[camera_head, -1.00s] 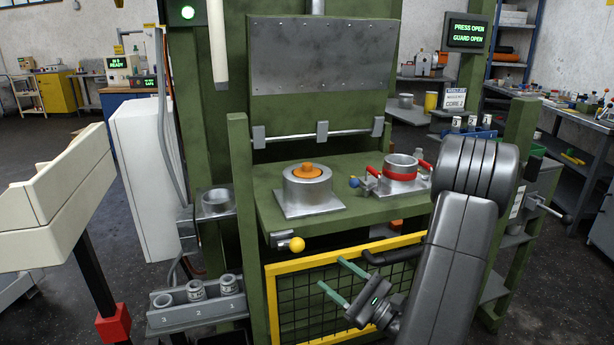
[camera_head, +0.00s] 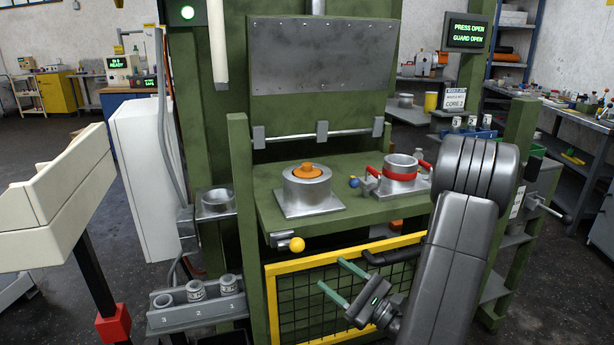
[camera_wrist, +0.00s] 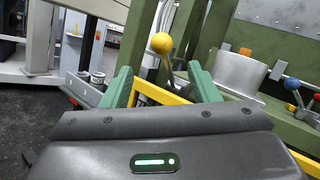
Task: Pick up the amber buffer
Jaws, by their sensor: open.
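An amber-orange knobbed piece (camera_head: 306,172), which looks like the amber buffer, sits on top of a grey metal cylinder (camera_head: 307,194) on the green press table. In the wrist view a little of the amber piece (camera_wrist: 246,52) shows above the cylinder (camera_wrist: 235,74). My gripper (camera_head: 335,276) has two green fingers, spread apart with nothing between them. It is in front of the yellow-framed mesh guard, below the table's front edge and apart from the amber piece. In the wrist view my gripper (camera_wrist: 160,78) points toward the press front.
A yellow ball-ended lever (camera_head: 297,244) juts from the table front; it also shows in the wrist view (camera_wrist: 161,43). A red-handled metal drum (camera_head: 400,175) stands right of the cylinder. The raised grey guard plate (camera_head: 320,55) hangs above. A numbered rack (camera_head: 198,311) is lower left.

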